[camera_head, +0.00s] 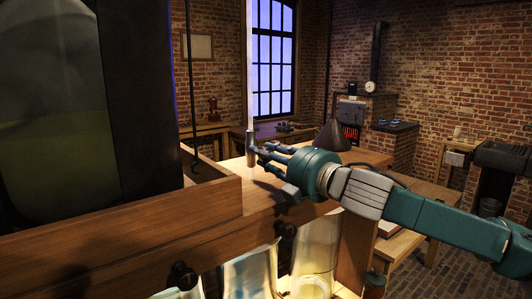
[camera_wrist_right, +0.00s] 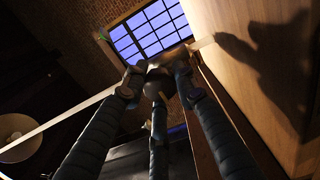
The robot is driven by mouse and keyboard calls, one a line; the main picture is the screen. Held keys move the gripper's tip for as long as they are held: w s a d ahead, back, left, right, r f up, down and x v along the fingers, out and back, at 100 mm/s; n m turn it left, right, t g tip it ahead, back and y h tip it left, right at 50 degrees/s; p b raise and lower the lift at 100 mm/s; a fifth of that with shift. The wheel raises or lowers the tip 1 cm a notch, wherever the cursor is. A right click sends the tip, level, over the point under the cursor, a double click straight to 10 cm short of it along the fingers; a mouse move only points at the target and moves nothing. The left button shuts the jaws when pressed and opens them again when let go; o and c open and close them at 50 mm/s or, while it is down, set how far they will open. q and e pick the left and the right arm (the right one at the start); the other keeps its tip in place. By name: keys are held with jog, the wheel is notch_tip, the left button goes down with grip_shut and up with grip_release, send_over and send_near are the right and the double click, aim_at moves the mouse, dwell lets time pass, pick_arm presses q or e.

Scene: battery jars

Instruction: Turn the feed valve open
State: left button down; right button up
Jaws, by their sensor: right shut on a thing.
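The feed valve seems to be the small dark fitting on the thin upright pale tube (camera_head: 250,60), at the edge of the wooden bench. My right gripper (camera_head: 256,148) reaches in from the right, with its fingers closed around this fitting. In the right wrist view the gripper's fingers (camera_wrist_right: 160,75) meet on the dark grey-brown valve body (camera_wrist_right: 168,60). The fingers hide most of it, so its handle angle cannot be read. The pale tube (camera_wrist_right: 60,125) runs out on both sides of it. My left gripper is not in view.
A large dark-framed glass vessel (camera_head: 50,110) stands at left behind a wooden ledge (camera_head: 215,202). Glass jars (camera_head: 318,250) hang or stand below the bench front, near black knobs (camera_head: 181,275). A dark cone (camera_head: 333,135) stands behind my right wrist. A stove (camera_head: 350,115) is far back.

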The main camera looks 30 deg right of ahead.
jog(key=shift+f, duration=0.1)
dwell(0.4)
jog(key=o, duration=1.2)
jog(key=shift+c, duration=0.2)
